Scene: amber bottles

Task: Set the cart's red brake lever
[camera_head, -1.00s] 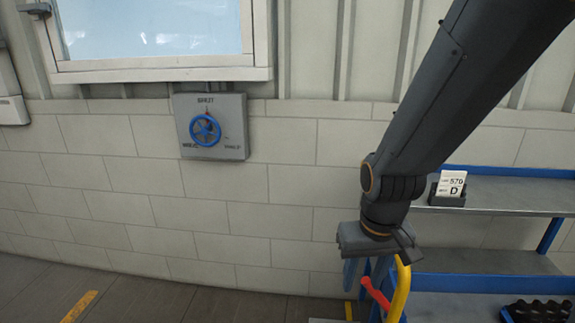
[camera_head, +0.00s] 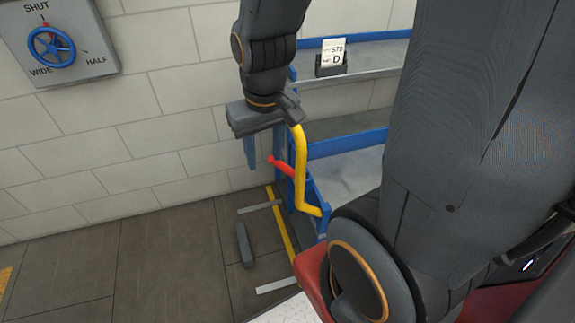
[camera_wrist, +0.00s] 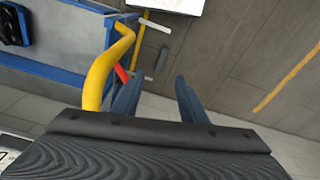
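The red brake lever (camera_head: 282,166) juts out beside the yellow handle (camera_head: 301,170) of the blue cart, its free end tilted up and to the left. My gripper (camera_head: 250,153) hangs fingers down, just left of the lever's end, apart from it in the picture. In the wrist view my gripper (camera_wrist: 157,98) has its two blue fingers spread with nothing between them. The red lever (camera_wrist: 121,73) there lies left of the near-left finger, outside the gap and partly hidden by it. The yellow handle (camera_wrist: 101,72) is further left. Whether a finger touches the lever cannot be told.
The blue cart (camera_head: 317,205) has grey shelves, with a label holder (camera_head: 331,65) on top. A yellow floor line (camera_head: 282,232) and a dark grey block (camera_head: 244,245) lie by its left side. A block wall stands behind. Floor to the left is clear.

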